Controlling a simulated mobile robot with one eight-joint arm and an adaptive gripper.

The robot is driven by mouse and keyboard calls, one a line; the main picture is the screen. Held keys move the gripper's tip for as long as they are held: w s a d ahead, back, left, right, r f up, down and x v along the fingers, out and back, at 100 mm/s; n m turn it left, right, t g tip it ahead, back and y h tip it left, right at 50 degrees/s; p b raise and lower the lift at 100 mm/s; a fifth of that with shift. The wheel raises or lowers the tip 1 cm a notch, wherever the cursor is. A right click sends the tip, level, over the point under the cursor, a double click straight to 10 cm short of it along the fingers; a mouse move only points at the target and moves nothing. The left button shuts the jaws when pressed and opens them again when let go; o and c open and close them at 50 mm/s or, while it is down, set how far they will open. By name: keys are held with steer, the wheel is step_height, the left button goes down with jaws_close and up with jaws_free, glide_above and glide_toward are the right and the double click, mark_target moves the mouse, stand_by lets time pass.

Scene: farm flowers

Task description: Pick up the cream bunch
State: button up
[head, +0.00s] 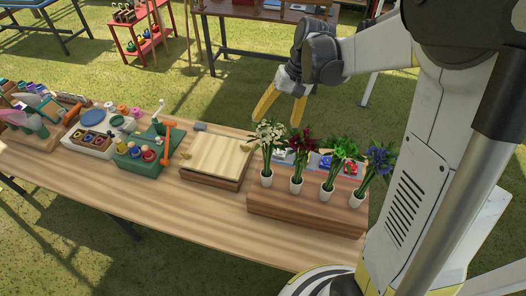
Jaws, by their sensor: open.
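The cream bunch (268,135) stands upright in a small white vase (266,178). It is the leftmost of a row of bunches on a wooden block (300,208) at the right end of the table. My gripper (281,111) is open, with yellow fingers pointing down. In the picture its fingertips sit just above and around the top of the cream bunch. I cannot tell whether they touch it or are behind it.
A dark red bunch (299,140), a green bunch (340,148) and a blue bunch (379,160) stand close to the right of it. A shallow wooden box (216,158) and a green tray (145,155) with tools lie left. The table's front wood (180,205) is clear.

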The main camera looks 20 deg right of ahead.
mark_target(268, 137)
steer(key=x, duration=0.6)
steer(key=shift+s+a+f, duration=0.15)
steer(key=shift+f, duration=0.1)
steer(key=shift+a+f, duration=0.15)
steer(key=shift+f, duration=0.3)
steer(key=c, duration=1.5)
